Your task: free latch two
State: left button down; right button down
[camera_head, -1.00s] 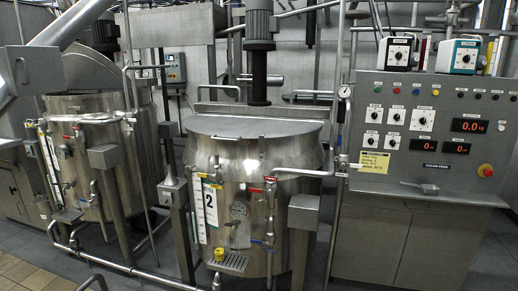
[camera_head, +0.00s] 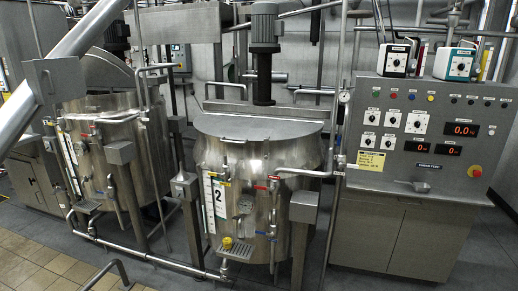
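The mixer marked 2 (camera_head: 262,180) is a steel jacketed vessel standing in the middle of the view. Its grey lid (camera_head: 258,125) lies shut on top, with a small bar handle (camera_head: 233,140) at the front edge. A white label with the number 2 (camera_head: 218,198) is on its front left. I cannot make out a latch clearly at this size. Neither of my grippers is in view.
A second mixer (camera_head: 110,140) stands to the left. The control panel (camera_head: 425,135) with red displays stands to the right, with a small scoop (camera_head: 425,186) on its ledge. Pipes and valves (camera_head: 272,205) cross mixer 2's front. Floor tiles (camera_head: 40,262) are clear at lower left.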

aim_at(267, 140)
jog(key=u, duration=0.55)
jog(key=i, duration=0.5)
jog(key=u, duration=1.25)
jog(key=i, duration=1.5)
jog(key=z, duration=0.2)
